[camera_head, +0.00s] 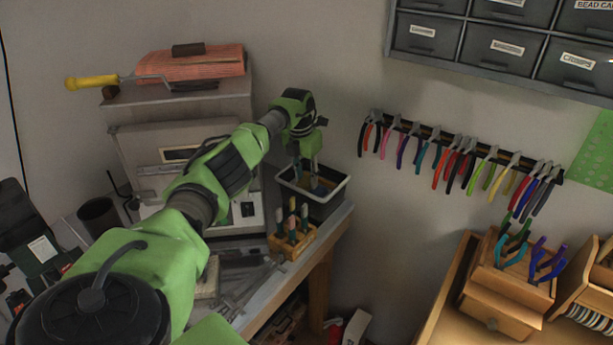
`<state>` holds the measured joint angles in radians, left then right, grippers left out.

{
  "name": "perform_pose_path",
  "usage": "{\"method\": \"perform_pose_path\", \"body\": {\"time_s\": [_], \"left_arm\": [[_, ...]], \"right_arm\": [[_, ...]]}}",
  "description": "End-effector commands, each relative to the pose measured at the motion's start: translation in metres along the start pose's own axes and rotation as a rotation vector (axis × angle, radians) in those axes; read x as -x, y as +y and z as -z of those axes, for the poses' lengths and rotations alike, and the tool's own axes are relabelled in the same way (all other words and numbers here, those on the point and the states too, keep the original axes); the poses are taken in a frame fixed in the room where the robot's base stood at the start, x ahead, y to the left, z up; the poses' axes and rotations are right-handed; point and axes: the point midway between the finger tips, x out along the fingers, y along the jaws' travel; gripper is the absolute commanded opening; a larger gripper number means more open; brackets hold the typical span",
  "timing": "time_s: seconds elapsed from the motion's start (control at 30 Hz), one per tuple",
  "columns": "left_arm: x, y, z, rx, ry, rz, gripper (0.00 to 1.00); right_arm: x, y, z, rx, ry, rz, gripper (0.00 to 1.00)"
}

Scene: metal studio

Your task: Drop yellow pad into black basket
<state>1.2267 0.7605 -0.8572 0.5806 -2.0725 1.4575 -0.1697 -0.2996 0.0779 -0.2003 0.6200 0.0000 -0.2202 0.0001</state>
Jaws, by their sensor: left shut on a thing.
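The black basket (322,206) with a pale rim stands at the back right corner of the grey workbench. My left arm reaches across the bench to it. My left gripper (313,185) points down, with its fingertips within the basket's opening. It is shut on a small yellow-brown thing, seemingly the yellow pad (325,183), mostly hidden by the fingers and basket rim. I cannot tell whether the pad touches the basket floor. My right gripper is out of view.
A wooden holder (291,243) with several upright tools stands in front of the basket. A grey case (130,150) stands behind my arm. Pliers (455,160) hang on the wall at right. A wooden table (440,310) with racks is at lower right.

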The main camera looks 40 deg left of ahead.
Motion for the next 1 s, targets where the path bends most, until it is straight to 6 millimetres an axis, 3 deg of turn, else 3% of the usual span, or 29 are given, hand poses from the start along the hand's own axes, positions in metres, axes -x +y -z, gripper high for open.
{"method": "perform_pose_path", "body": {"time_s": [0.27, 0.3, 0.37, 0.73, 0.87, 1.0], "left_arm": [[-0.006, 0.000, 0.001, 0.000, 0.000, 0.000, 0.00], [-0.006, 0.000, 0.001, 0.000, -0.001, 0.000, 0.34], [-0.005, 0.000, 0.001, 0.000, 0.000, 0.000, 0.46], [-0.002, 0.000, 0.000, 0.000, -0.001, 0.001, 0.46], [0.010, 0.000, -0.002, -0.001, -0.005, 0.000, 0.46], [0.038, 0.000, -0.002, -0.001, -0.007, 0.000, 0.46]], "right_arm": [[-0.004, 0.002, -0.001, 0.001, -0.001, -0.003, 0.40], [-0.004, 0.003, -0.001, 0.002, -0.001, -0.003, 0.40], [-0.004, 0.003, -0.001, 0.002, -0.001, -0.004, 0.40], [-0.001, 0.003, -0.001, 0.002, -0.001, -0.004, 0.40], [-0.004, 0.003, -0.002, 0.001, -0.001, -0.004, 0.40], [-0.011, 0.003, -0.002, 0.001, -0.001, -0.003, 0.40]]}}
